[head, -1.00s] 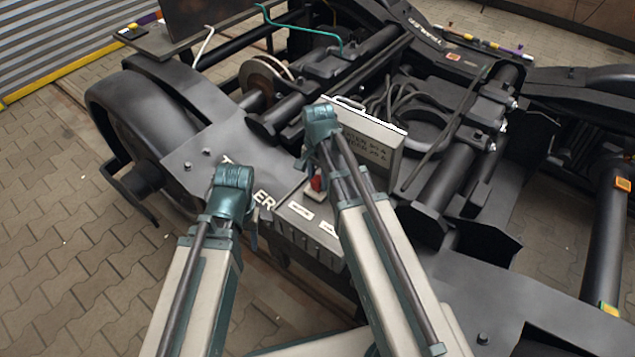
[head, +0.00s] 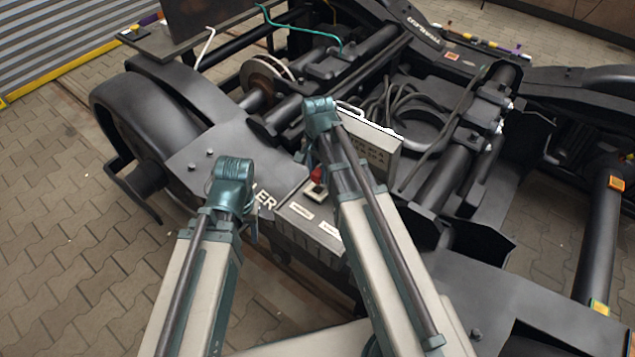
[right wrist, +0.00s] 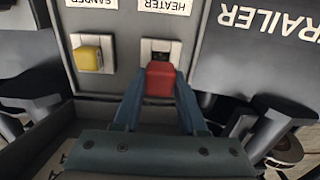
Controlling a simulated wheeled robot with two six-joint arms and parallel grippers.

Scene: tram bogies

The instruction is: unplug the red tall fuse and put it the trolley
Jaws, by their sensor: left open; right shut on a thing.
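The red fuse (right wrist: 160,78) is between the fingers of my right gripper (right wrist: 159,100) in the right wrist view. It is in front of the socket (right wrist: 161,50) under the HEATER label, whose upper part shows. In the head view the red fuse (head: 316,174) stands above that socket, beside my right arm. I cannot tell whether its lower end is clear of the socket. My left gripper (head: 250,222) is open and empty left of the fuse box, its fingers mostly hidden by my arm. I cannot make out a trolley.
A yellow fuse (right wrist: 89,55) sits in the SANDER socket beside the red one. The grey fuse box (head: 308,232) is on the black bogie frame. Its raised lid (head: 370,142) stands behind my right gripper. Cables (head: 405,105) lie beyond. Paved floor (head: 60,220) is clear at left.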

